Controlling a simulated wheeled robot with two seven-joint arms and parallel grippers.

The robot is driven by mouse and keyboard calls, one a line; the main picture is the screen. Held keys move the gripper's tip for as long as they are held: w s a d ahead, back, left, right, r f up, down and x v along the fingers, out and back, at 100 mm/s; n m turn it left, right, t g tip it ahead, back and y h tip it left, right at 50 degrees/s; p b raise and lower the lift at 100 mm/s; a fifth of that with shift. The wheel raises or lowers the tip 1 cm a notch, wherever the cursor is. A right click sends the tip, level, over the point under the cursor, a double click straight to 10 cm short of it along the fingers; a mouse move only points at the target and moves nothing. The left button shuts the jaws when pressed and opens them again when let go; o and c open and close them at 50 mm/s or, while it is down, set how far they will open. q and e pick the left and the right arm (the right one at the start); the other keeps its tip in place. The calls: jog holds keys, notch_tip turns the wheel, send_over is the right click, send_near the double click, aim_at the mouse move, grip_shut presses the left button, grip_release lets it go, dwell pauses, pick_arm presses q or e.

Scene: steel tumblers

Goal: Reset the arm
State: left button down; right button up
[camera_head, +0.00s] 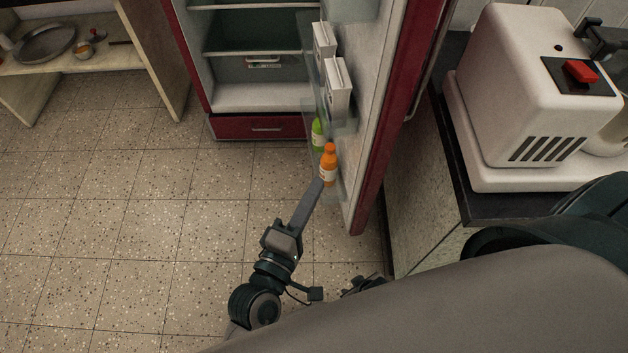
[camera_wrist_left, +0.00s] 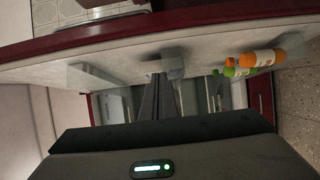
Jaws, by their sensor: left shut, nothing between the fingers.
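My left gripper (camera_head: 316,186) reaches up beside the open fridge door, its long grey fingers shut and empty. In the left wrist view the fingers (camera_wrist_left: 159,88) lie together with nothing between them. In the head view their tips lie just below the orange bottle (camera_head: 328,165); in the wrist view the bottle (camera_wrist_left: 262,60) stands clear to their right. A dark part low in the head view (camera_head: 362,284) may be my right gripper; it is mostly hidden behind my grey arm link, and its jaws cannot be made out.
The open red fridge door (camera_head: 372,150) holds the orange bottle, a green bottle (camera_head: 318,134) and white cartons (camera_head: 337,85). A counter with a white machine (camera_head: 520,90) is at right. A low shelf with a metal plate (camera_head: 45,43) is at upper left. The tiled floor (camera_head: 130,210) is clear.

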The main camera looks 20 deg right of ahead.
jog(key=shift+s+a+f, duration=0.1)
jog(key=shift+s+a, duration=0.05)
jog(key=shift+s, duration=0.15)
